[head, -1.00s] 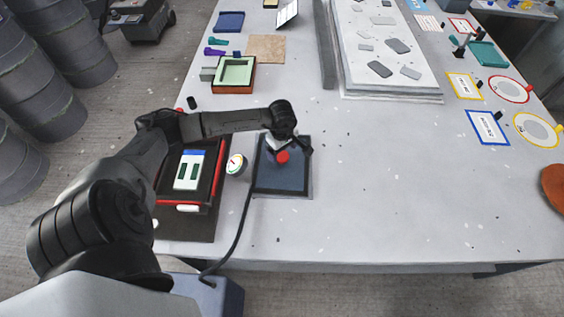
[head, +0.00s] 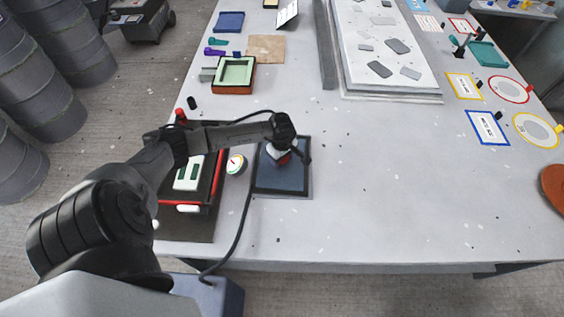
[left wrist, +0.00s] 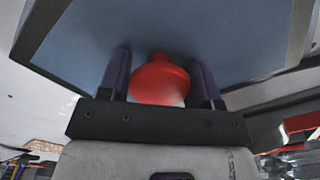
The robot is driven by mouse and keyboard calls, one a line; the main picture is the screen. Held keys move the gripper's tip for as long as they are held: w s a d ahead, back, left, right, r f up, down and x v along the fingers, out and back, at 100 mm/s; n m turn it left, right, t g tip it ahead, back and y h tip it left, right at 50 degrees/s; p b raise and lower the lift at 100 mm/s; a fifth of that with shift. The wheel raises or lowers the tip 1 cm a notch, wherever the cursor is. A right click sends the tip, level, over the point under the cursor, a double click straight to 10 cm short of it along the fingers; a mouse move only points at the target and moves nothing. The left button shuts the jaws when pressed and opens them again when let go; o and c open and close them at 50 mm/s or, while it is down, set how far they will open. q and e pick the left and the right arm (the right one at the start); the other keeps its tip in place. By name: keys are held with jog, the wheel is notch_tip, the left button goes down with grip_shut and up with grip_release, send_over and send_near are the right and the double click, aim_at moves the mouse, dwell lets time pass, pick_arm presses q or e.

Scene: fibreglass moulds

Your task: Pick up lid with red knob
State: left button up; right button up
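The lid (head: 281,181) is a flat blue-grey square with a dark rim, lying on the table right of the red-edged case. Its red knob (head: 285,159) is partly hidden behind my left gripper (head: 281,151). In the left wrist view the red knob (left wrist: 160,82) sits between the two dark fingers of my left gripper (left wrist: 160,66), with the blue lid face (left wrist: 92,38) beyond it. The fingers stand apart, one on each side of the knob; firm contact cannot be made out. My right gripper is not in view.
A round gauge (head: 236,164) stands close left of the lid, beside the black and red case (head: 212,182). A green-lined tray (head: 235,74) lies further back. The table (head: 400,190) is clear to the right of the lid. A dark cable crosses near the lid's left edge.

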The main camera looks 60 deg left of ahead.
pick_arm(q)
jog(key=c, duration=0.8)
jog(key=shift+o, duration=0.2)
